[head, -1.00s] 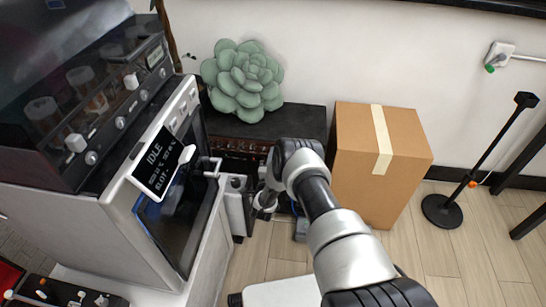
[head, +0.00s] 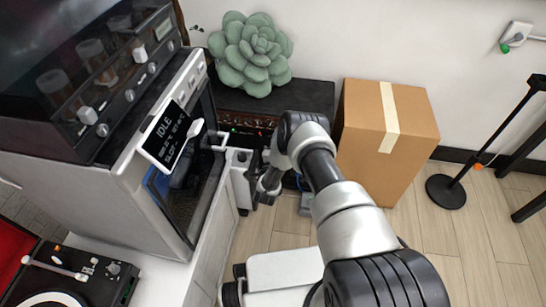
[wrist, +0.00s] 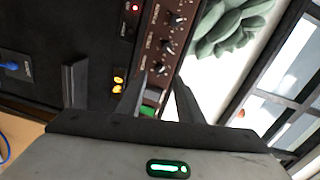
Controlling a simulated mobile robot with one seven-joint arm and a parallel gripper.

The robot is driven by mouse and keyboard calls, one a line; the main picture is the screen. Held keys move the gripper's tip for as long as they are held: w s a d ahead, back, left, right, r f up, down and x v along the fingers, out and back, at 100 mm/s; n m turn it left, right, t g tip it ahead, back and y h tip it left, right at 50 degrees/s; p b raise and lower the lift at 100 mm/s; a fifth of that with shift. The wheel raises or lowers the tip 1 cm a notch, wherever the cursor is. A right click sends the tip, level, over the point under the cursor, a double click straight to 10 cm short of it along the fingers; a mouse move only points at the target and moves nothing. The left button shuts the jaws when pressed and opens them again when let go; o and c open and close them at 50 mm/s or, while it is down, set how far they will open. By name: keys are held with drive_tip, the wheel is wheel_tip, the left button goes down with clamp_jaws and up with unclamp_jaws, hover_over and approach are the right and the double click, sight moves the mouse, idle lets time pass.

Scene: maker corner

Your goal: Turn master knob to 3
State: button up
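A dark amplifier (head: 300,97) with a brown, knobbed front panel (head: 238,120) stands by the wall in the head view. In the wrist view the brown panel (wrist: 183,40) runs steeply up the picture, with several small dark knobs such as one near my fingertips (wrist: 158,68). The labels are too small to read, so I cannot tell which is the master knob or its setting. My gripper (wrist: 161,74) points at the panel, its fingers apart with nothing visibly held. I cannot tell whether a finger touches a knob. My arm hides part of the panel in the head view.
A cardboard box (head: 418,130) stands right of the amplifier, and a green succulent (head: 250,55) sits on top of it. A large machine with an IDLE screen (head: 166,135) is on the left. A turntable (head: 98,272) lies at lower left. Floor (head: 460,245) is open at right.

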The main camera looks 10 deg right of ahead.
drive_tip(key=p+v, duration=0.2)
drive_tip(key=v, duration=1.1)
drive_tip(key=shift+s+p, duration=0.25)
drive_tip(key=shift+p, duration=0.15)
drive_tip(key=shift+a, duration=0.1)
